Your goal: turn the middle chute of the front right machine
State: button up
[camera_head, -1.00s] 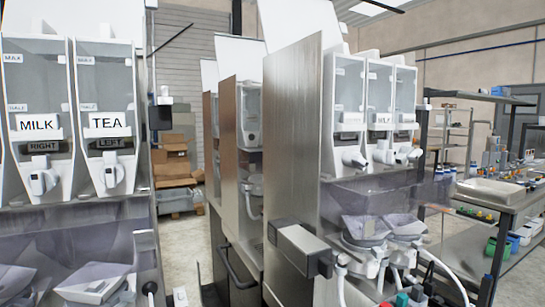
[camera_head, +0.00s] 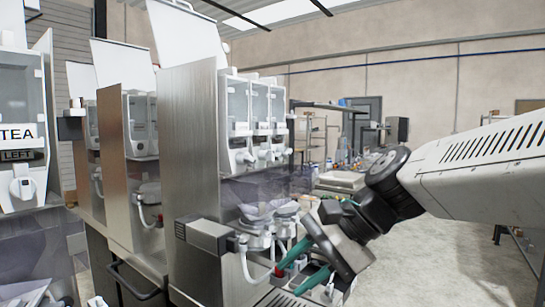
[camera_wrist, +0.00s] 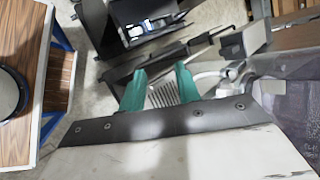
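The machine (camera_head: 190,137) on the right of the row in the head view has a tall brushed-steel side and three clear canisters in front. Its middle chute (camera_head: 264,154) is a small white spout below the middle canister, between the other two chutes. Which way it is turned is too small to tell. My gripper (camera_head: 289,280) is at the lower right, in front of and below the chutes, apart from them. Its two teal fingers are spread, with nothing seen between them. In the wrist view the fingers (camera_wrist: 160,84) also stand apart; no chute can be made out there.
Bowls and hoses (camera_head: 258,235) sit below the chutes, close to my fingers. A grey box (camera_head: 205,238) juts from the steel side. A TEA canister (camera_head: 20,105) stands at far left. Open floor (camera_head: 425,262) lies to the right. The wrist view shows a wooden-topped table (camera_wrist: 22,45).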

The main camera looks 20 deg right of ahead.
jog(key=w+d+r+m+t+y, duration=0.2)
jog(key=w+r+m+t+y, duration=0.15)
jog(key=w+r+m, duration=0.55)
jog(key=m+t, duration=0.7)
jog(key=m, duration=0.1)
send_near(267, 152)
jog(key=shift+h, duration=0.35)
jog(key=shift+x, duration=3.4)
jog(key=shift+w+d, duration=0.15)
jog(key=shift+d, duration=0.05)
grip_shut()
